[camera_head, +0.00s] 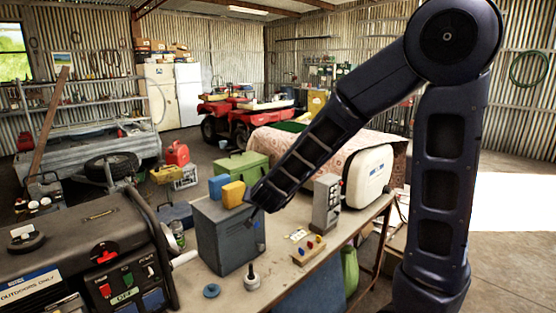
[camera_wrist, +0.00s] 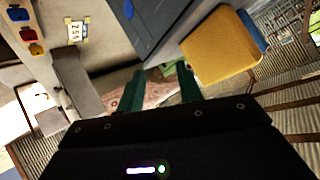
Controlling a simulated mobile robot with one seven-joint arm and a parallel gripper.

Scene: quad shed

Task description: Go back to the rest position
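My gripper (camera_head: 254,209) hangs at the end of my bent arm, beside the right side of a grey metal box (camera_head: 219,243) on the workbench. In the wrist view my gripper (camera_wrist: 161,78) shows two dark green fingers spread apart with nothing between them. A yellow block (camera_head: 233,194) and a blue block (camera_head: 216,187) sit on top of the grey box. The yellow block (camera_wrist: 218,48) is close to the right finger in the wrist view, apart from it, with the blue block (camera_wrist: 254,30) behind it.
A generator (camera_head: 85,250) stands at left. Open floor (camera_head: 515,205) lies at right.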

